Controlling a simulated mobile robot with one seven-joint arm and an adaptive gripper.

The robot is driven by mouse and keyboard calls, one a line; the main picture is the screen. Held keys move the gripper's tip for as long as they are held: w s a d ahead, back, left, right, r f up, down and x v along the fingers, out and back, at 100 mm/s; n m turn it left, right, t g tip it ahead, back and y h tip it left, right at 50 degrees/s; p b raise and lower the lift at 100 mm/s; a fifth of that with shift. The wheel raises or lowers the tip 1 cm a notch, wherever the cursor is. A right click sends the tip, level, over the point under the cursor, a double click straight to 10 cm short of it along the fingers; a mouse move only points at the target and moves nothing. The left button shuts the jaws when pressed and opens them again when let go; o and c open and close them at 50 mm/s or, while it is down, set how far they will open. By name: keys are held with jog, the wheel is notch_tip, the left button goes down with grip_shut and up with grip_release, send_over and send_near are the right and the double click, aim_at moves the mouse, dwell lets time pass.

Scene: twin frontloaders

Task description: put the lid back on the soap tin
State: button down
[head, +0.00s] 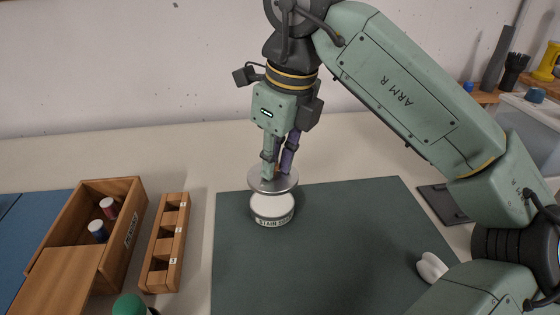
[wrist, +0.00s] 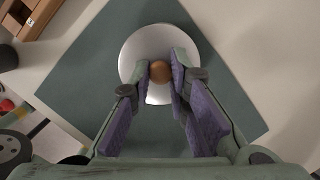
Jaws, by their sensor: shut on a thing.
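The soap tin (head: 272,220) is a short round tin with a printed label, standing on the dark green mat. Its pale top shows below the lid. The lid (head: 262,184) is a flat grey metal disc, also seen in the wrist view (wrist: 140,48), with a round brown knob (wrist: 160,71). My gripper (head: 277,170) is shut on the knob and holds the lid over the tin. The lid hides the tin's far rim. A pale sliver below the knob in the wrist view may be the tin's top. I cannot tell how wide the gap is.
The green mat (head: 330,250) is clear around the tin. On the left are a wooden box (head: 120,240) with small bottles, a slotted wooden rack (head: 165,245) and a green round top (head: 129,305). A white object (head: 431,267) lies at the mat's right edge.

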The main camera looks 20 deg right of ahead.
aim_at(271, 200)
jog(key=shift+w+d, duration=0.1)
jog(key=shift+w, duration=0.4)
jog(key=shift+s+d+b+x, duration=0.1)
jog(key=shift+s+b+x, duration=0.1)
jog(key=shift+b+x, duration=0.7)
jog(key=shift+s+d+b+x, duration=0.1)
jog(key=shift+s+b+x, duration=0.1)
jog(key=shift+b+x, duration=0.75)
jog(key=shift+s+d+b+x, duration=0.15)
jog(key=shift+b+x, duration=0.3)
jog(key=shift+x, duration=0.85)
jog(key=shift+s+a, duration=0.1)
jog(key=shift+a, duration=0.05)
jog(key=shift+f+b, duration=0.25)
jog(key=shift+b, duration=0.3)
jog(key=c, duration=1.4)
grip_release()
jog(key=shift+c, duration=0.2)
jog(key=o, duration=0.5)
